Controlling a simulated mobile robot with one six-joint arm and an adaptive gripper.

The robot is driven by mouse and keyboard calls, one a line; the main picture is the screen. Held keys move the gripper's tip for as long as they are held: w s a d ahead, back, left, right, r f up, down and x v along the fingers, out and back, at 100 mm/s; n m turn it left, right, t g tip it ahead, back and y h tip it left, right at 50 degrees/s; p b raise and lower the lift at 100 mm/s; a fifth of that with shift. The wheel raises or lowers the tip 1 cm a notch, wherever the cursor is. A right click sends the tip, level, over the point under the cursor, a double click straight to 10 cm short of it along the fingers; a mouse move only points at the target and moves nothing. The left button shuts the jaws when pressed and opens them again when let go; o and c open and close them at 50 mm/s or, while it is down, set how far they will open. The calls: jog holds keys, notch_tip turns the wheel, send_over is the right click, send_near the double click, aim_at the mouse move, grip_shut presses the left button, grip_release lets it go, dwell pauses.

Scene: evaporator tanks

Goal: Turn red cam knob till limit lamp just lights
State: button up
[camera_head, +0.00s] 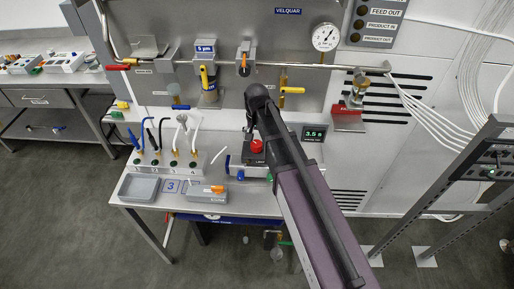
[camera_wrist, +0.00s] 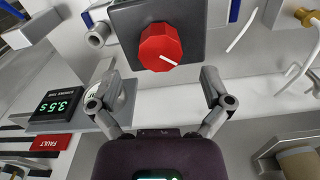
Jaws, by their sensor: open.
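The red cam knob (camera_wrist: 160,47) is a faceted red knob with a white pointer line, on a dark square plate (camera_wrist: 196,22) in the wrist view. The pointer aims to the lower right of that picture. In the head view the knob (camera_head: 257,146) shows just below the end of my arm. My gripper (camera_wrist: 160,78) is open, its two fingers spread to either side below the knob, with nothing between them. The fingers look apart from the knob. In the head view my arm largely hides the gripper. I cannot make out a lit limit lamp.
A timer display (camera_head: 314,134) stands right of the knob and reads about 3.5 s. A red FAULT label (camera_wrist: 50,142) is near it in the wrist view. Pipes and a gauge (camera_head: 325,37) are behind.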

aim_at(256, 143)
jog(key=shift+f+b, duration=1.55)
jog(key=shift+f, duration=0.3)
jog(key=c, duration=1.1)
